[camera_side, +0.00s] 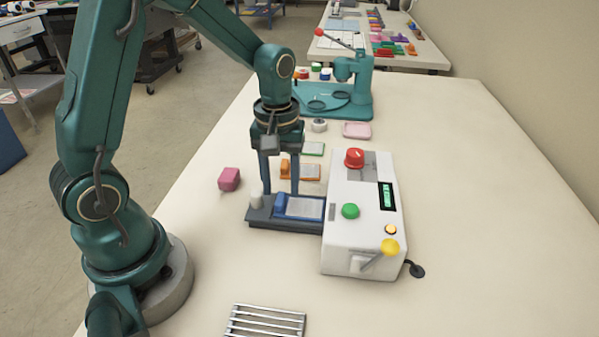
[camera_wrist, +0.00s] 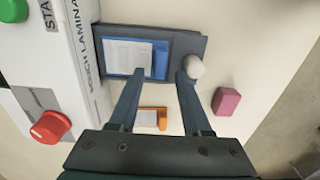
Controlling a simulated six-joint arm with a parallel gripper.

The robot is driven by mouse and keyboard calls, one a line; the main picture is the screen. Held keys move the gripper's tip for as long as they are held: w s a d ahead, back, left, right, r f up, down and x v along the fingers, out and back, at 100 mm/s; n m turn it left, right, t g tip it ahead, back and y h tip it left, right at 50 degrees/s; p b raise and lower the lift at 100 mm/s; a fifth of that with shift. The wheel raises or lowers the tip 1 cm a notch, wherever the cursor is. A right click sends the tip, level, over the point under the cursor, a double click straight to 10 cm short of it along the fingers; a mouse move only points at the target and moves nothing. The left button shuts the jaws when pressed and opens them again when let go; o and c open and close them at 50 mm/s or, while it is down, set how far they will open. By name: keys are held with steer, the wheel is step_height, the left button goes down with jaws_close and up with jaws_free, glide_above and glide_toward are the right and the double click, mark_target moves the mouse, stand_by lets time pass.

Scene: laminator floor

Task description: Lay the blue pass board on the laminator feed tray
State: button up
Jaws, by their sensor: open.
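The blue pass board (camera_side: 304,207), with a pale sheet on its face and a raised blue block at its left end, lies on the dark grey laminator feed tray (camera_side: 285,225). In the wrist view the board (camera_wrist: 130,54) looks flat and inside the outline of the tray (camera_wrist: 187,40). My gripper (camera_side: 280,192) is open over the board's block end, its fingers pointing down. In the wrist view the fingertips (camera_wrist: 160,74) are apart, one on each side of the block. Whether they touch it I cannot tell. The white laminator (camera_side: 365,220) adjoins the tray's right end.
A white knob (camera_side: 256,201) stands on the tray's left end, close to one finger. An orange board (camera_side: 301,171) and a green board (camera_side: 313,149) lie behind. A pink block (camera_side: 229,179) sits left. A metal rack (camera_side: 265,321) lies in front. The front right table is clear.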

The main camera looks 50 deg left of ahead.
mark_target(282, 194)
step_height(282, 194, up, 10)
steer(key=s+d+r+m+t, duration=0.1)
steer(key=s+d+m+t, duration=0.4)
steer(key=s+m, duration=0.4)
steer(key=shift+s+r+t, duration=0.25)
steer(key=shift+s+t, duration=0.05)
steer(key=shift+s, duration=0.4)
